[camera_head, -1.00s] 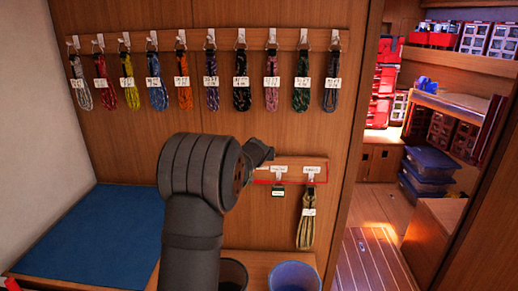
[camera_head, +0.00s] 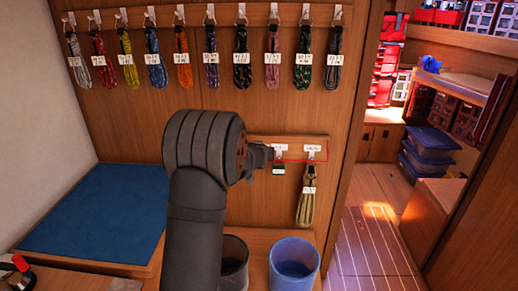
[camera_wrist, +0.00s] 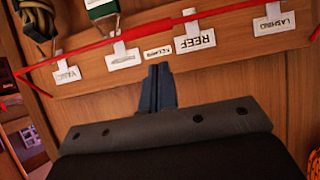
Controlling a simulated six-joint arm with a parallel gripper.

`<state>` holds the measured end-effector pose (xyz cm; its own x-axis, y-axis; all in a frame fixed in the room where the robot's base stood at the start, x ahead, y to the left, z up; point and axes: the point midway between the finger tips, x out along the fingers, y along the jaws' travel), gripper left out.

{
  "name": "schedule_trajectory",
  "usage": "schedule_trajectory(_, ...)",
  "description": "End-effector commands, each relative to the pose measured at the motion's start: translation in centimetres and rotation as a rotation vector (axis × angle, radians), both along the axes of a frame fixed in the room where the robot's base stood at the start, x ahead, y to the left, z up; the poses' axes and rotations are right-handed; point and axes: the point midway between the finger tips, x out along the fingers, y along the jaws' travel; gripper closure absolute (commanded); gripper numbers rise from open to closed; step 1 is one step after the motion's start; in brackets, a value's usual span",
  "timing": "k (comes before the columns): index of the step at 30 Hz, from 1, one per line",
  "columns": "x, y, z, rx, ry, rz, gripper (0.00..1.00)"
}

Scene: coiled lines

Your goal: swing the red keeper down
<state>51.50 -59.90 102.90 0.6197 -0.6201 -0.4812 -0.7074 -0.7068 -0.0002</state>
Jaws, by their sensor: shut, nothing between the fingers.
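The red keeper (camera_head: 300,160) is a thin red bar across the small lower hook rail. In the wrist view the keeper (camera_wrist: 160,26) runs slantwise past the white hooks, with a bent end at the left. My gripper (camera_wrist: 159,70) is shut and empty, its tips over the wooden rail by the labels, apart from the keeper in the picture. In the head view my gripper (camera_head: 269,153) is at the rail's left end, partly hidden by my arm. The rail's left part is hidden there too.
An olive coil (camera_head: 306,207) and a green-tagged item (camera_head: 279,169) hang from the lower rail (camera_head: 292,140). Coloured coils hang in a row above. A blue bucket (camera_head: 294,275) and a dark bucket (camera_head: 233,270) stand below. A blue mat (camera_head: 95,220) lies left.

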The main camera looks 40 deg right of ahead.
Motion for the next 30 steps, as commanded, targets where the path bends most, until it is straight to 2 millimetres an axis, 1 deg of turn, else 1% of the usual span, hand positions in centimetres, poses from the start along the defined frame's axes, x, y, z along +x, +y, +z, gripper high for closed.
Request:
schedule_trajectory(3,0.0,0.0,-0.7,0.002,-0.001,-0.001,1.0)
schedule_trajectory(12,0.0,0.0,-1.5,0.001,-0.001,0.0,1.0)
schedule_trajectory(30,0.1,0.0,-1.8,-0.001,0.001,0.0,1.0)
